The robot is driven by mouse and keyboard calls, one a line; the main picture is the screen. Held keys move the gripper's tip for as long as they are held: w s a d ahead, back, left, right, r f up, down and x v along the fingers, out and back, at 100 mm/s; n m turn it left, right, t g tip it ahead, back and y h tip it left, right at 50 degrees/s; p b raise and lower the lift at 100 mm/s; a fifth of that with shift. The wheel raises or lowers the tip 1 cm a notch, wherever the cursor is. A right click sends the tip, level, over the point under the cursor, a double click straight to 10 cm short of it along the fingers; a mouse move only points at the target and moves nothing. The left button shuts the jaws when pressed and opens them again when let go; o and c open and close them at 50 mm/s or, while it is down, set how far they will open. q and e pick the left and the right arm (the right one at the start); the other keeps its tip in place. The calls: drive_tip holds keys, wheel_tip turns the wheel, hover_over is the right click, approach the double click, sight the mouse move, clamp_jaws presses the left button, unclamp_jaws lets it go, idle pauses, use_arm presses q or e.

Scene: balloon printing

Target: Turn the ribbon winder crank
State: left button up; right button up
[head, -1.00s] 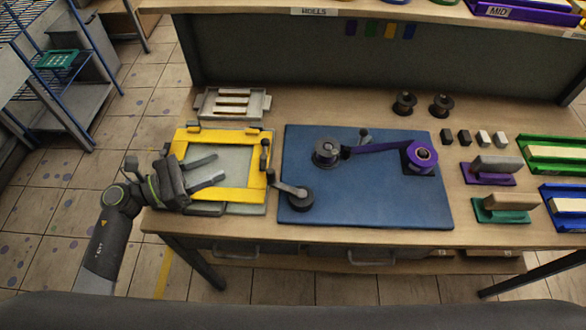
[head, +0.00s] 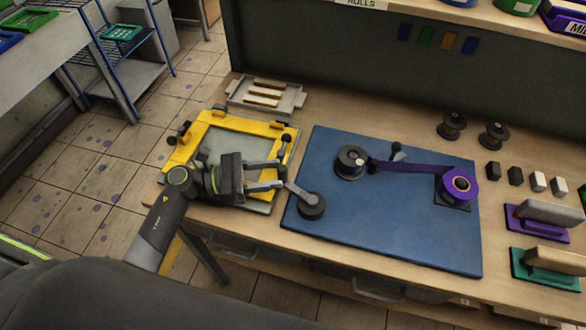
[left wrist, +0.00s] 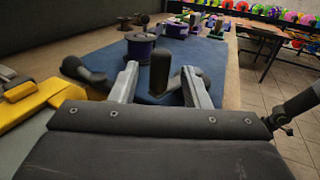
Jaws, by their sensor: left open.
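The ribbon winder sits on a blue board (head: 400,225). Its crank (head: 298,190) is a grey arm running from a dark round hub (head: 311,207) toward the board's left edge. A purple ribbon (head: 410,167) stretches from a dark spool (head: 350,161) to a purple roll (head: 459,185). My left gripper (head: 281,176) is open at the crank's outer end. In the left wrist view a dark upright handle (left wrist: 160,71) stands between the spread fingers of the gripper (left wrist: 161,84), with gaps visible on both sides. My right gripper is not in view.
A yellow frame (head: 183,150) lies beneath and left of my left gripper, with a dark-knobbed clamp (head: 285,140) close beside the fingers. A grey tray (head: 265,97) is behind it. Two dark spools (head: 452,125) and several small blocks stand at right.

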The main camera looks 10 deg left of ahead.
sight(286, 171)
use_arm(q)
drive_tip(key=x, duration=0.2)
drive_tip(key=p+x, duration=0.1)
drive_tip(key=x, duration=0.1)
drive_tip(key=shift+r+p, duration=0.2)
drive_tip(key=shift+p, duration=0.1)
drive_tip(key=shift+w+d+f, duration=0.15)
drive_tip(key=shift+w+d, duration=0.1)
drive_tip(key=shift+d, duration=0.35)
drive_tip(key=shift+c, duration=0.4)
clamp_jaws()
